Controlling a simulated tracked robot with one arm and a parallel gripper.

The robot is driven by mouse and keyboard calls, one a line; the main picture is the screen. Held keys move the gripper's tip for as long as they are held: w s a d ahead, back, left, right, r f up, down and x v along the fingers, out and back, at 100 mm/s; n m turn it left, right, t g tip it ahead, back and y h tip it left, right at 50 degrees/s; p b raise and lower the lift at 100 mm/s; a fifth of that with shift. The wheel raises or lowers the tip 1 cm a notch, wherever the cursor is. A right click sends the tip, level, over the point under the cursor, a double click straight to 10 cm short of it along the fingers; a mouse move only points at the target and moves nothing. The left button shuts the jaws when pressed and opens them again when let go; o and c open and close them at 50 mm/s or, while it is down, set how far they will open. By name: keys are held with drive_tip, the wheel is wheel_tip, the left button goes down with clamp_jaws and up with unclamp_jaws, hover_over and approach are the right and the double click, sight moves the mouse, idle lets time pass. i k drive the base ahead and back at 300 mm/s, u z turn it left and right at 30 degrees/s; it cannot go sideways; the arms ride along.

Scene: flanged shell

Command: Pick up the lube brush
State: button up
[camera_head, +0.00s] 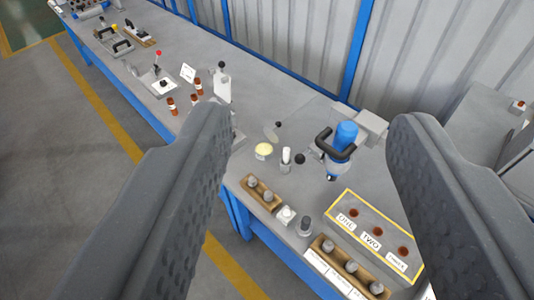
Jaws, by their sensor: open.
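My gripper (310,122) is open and empty, its two dark padded fingers large at the left and right of the view. The workbench lies beyond and below the gap between them. A small upright white-topped piece (286,156) in a grey holder stands there and may be the lube brush, but it is too small to tell. A pale yellow round pot or cap (263,150) is just left of it. A blue-bodied tool with a black handle (342,142) stands to its right. The fingers touch none of these.
Nearer on the bench (235,165) are a wooden block with pegs (262,190), a white button box (286,215), another pegged block (350,265) and a yellow-edged panel with holes (376,235). Lever fixtures (160,82) stand farther left. A corrugated wall (300,40) closes the back.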

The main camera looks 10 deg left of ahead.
sight(286, 151)
drive_tip(key=z, duration=0.05)
drive_tip(key=k, duration=0.3)
drive_tip(key=u, duration=0.35)
drive_tip(key=i, duration=1.6)
drive_tip(key=z, duration=0.5)
